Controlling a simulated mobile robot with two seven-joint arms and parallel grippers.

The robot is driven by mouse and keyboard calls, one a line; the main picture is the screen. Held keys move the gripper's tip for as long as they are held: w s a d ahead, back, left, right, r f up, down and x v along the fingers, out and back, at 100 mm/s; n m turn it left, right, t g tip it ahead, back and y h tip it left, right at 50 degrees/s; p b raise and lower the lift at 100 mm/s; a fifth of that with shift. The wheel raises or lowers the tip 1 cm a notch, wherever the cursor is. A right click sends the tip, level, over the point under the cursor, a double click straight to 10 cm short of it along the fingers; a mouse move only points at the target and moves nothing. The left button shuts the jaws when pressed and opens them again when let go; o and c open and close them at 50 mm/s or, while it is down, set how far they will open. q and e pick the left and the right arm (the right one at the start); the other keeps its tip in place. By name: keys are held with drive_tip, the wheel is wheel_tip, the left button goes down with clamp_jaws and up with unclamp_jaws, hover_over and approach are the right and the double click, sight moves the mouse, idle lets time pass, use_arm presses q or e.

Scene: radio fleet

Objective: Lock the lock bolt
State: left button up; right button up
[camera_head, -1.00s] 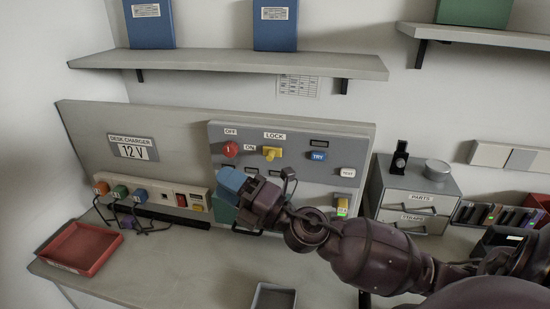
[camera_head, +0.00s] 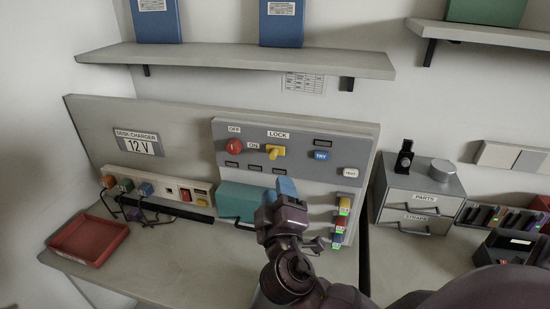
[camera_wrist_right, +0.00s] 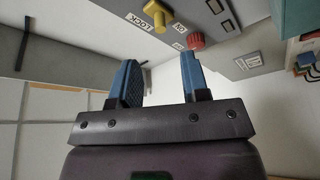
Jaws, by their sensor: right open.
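The lock bolt is a yellow handle (camera_head: 275,152) below the LOCK label on the grey panel (camera_head: 345,138). My left gripper is not in view.
A teal box (camera_head: 238,202) is beside my right gripper. A red tray (camera_head: 90,241) lies on the desk at left, near cables plugged into a socket strip (camera_head: 172,190). Grey drawers (camera_head: 420,195) stand at right. A shelf (camera_head: 240,62) runs above the panel.

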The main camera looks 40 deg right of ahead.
sight(274, 158)
drive_tip(key=shift+p+x, duration=0.95)
drive_tip(key=shift+x, duration=3.55)
drive_tip(key=shift+c, duration=0.3)
clamp_jaws()
drive_tip(key=shift+a, duration=0.1)
